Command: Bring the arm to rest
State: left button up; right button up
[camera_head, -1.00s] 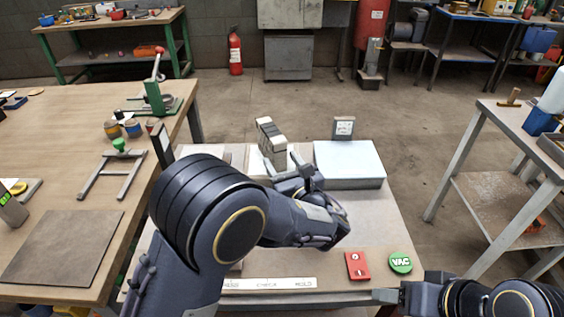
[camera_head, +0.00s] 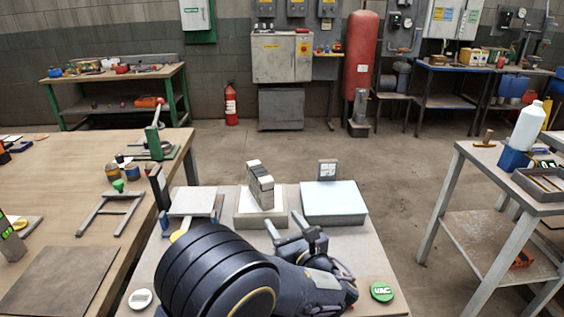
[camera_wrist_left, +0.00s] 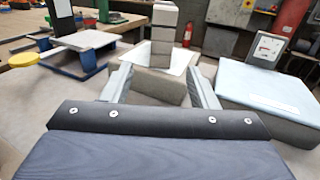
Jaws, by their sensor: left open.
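My left gripper (camera_head: 286,222) is open and empty, its two fingers spread and pointing away from me over the near side of the small table. In the head view this brick (camera_head: 260,184) stands on a pale plate on a low block (camera_head: 245,208), apart from the fingers. My left arm hides the table's near middle. My right gripper is not in view.
A pale blue-topped block (camera_head: 333,200) stands right of the brick, with a small gauge (camera_head: 327,170) behind it. A white plate on a blue stand (camera_head: 192,203) is at left. A green VAC button (camera_head: 382,291) sits front right. A wooden bench (camera_head: 65,240) adjoins left.

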pick_arm(q)
jog(key=s+a+r+n+g+y+p, duration=0.1)
jog(key=s+a+n+g+p, duration=0.25)
jog(key=a, duration=0.55)
jog(key=s+a+r+n+g+y, duration=0.1)
jog(key=s+a+r+n+g, duration=0.1)
jog(key=a+n+g, duration=0.55)
jog(key=s+a+n+g+h+p, duration=0.3)
jog(key=s+a+n+h, duration=0.2)
jog(key=s+a+n, duration=0.45)
jog(key=s+d+r+n+t+h+p, duration=0.1)
jog(key=s+d+r+n+h+p, duration=0.1)
jog(key=s+n, duration=0.4)
jog(key=s+d+r+n+t+h+p, duration=0.1)
jog(key=s+r+n+h, duration=0.4)
jog(key=s, duration=0.5)
jog(key=shift+d+n+t+h+p, duration=0.4)
jog(key=shift+n+t+h+p, duration=0.25)
jog(key=shift+p, duration=0.4)
